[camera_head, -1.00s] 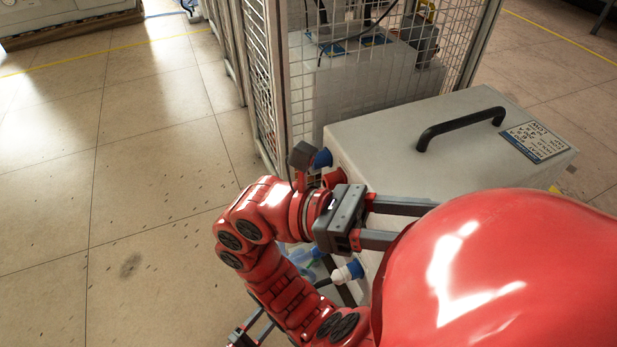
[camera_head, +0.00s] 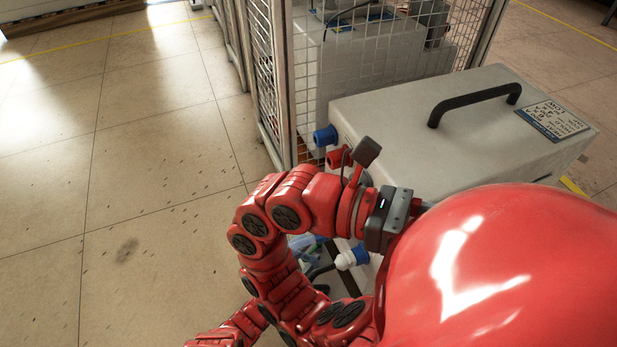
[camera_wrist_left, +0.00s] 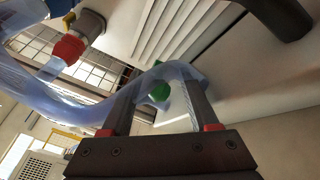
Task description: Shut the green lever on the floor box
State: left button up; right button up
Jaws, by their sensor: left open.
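The left gripper (camera_wrist_left: 161,88) is open, with its two grey fingers apart in the left wrist view. A small round green piece (camera_wrist_left: 159,91), probably the green lever's end, shows between the fingertips; whether they touch it I cannot tell. More green shows just above it, partly covered by a clear bluish hose (camera_wrist_left: 75,105). The pale grey box (camera_head: 400,120) with a black handle (camera_head: 475,102) stands right of centre in the head view. There my left gripper's body (camera_head: 388,218) is beside the box's near end, its fingers hidden behind my red body. The right gripper is not seen.
Blue (camera_head: 325,136) and red (camera_head: 338,158) connectors stick out of the box's end, and a white-blue plug (camera_head: 352,257) hangs below. A wire-mesh cage (camera_head: 275,75) stands behind. The tiled floor (camera_head: 110,180) to the left is open.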

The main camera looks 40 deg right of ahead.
pick_arm(q)
jog(key=shift+c, duration=0.3)
grip_shut()
dwell(1.2)
